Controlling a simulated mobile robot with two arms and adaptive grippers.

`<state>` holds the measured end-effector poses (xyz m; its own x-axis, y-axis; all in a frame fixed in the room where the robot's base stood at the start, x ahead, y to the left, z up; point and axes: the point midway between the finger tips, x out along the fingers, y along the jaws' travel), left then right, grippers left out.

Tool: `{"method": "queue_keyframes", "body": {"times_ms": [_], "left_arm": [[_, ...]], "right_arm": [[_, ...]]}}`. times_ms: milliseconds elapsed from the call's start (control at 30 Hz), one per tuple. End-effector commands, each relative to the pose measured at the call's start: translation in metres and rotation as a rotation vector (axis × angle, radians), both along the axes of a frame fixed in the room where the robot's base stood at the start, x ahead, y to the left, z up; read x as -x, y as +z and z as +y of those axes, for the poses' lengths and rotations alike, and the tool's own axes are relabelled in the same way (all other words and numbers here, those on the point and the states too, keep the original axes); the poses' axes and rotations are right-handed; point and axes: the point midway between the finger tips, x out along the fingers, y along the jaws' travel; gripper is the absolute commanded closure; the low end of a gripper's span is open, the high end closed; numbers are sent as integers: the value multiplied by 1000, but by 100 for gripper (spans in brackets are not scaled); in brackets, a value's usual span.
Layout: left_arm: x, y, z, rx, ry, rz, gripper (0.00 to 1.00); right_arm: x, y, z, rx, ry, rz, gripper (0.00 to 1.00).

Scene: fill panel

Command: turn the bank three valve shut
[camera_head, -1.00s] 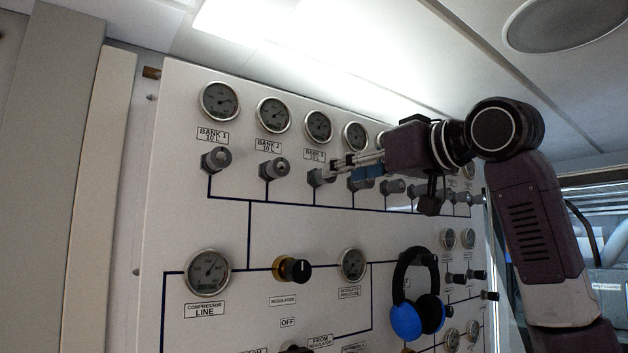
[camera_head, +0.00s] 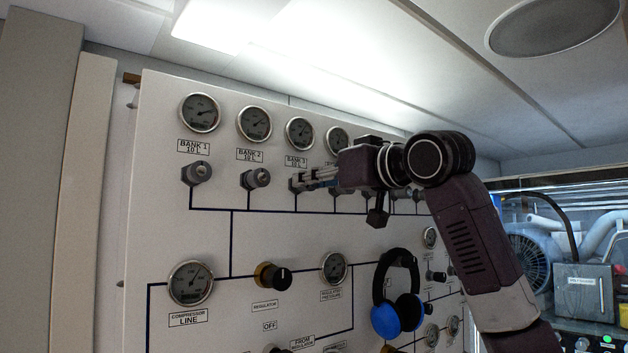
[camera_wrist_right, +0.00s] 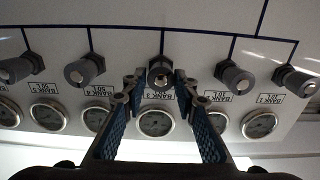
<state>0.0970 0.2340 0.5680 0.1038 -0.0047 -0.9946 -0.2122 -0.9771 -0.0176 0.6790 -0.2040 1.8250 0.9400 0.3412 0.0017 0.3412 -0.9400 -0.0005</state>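The bank three valve (camera_head: 296,183) is a small grey knob under the "BANK 3" label (camera_head: 297,160) on the white panel (camera_head: 215,245). My right gripper (camera_head: 300,179) reaches it from the right and partly covers it. In the right wrist view, which shows the panel upside down, the valve (camera_wrist_right: 161,75) sits between the two fingertips of my right gripper (camera_wrist_right: 160,84). The fingers are apart, one on each side of the knob, with a small gap visible. Whether either fingertip touches it is hard to tell. My left gripper is not in view.
The bank 2 valve (camera_head: 256,178) and bank 1 valve (camera_head: 197,173) are to the left. More valves lie behind my right arm. A gauge (camera_head: 300,132) sits above the label. Blue headphones (camera_head: 398,312) hang lower on the panel. Machinery (camera_head: 580,270) stands at the far right.

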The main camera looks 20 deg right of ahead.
Motion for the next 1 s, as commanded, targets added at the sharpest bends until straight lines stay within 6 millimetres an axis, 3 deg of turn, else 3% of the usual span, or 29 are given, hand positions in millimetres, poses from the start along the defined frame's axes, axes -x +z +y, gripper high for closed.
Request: {"method": "queue_keyframes", "body": {"times_ms": [33,200,567,1000], "left_arm": [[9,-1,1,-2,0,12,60],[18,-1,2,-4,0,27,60],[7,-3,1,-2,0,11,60],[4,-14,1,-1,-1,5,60]], "right_arm": [[0,0,0,0,0,0,81],[0,0,0,0,0,1,100],[0,-1,0,-52,1,20,100],[-1,-2,0,-371,4,136,100]]}}
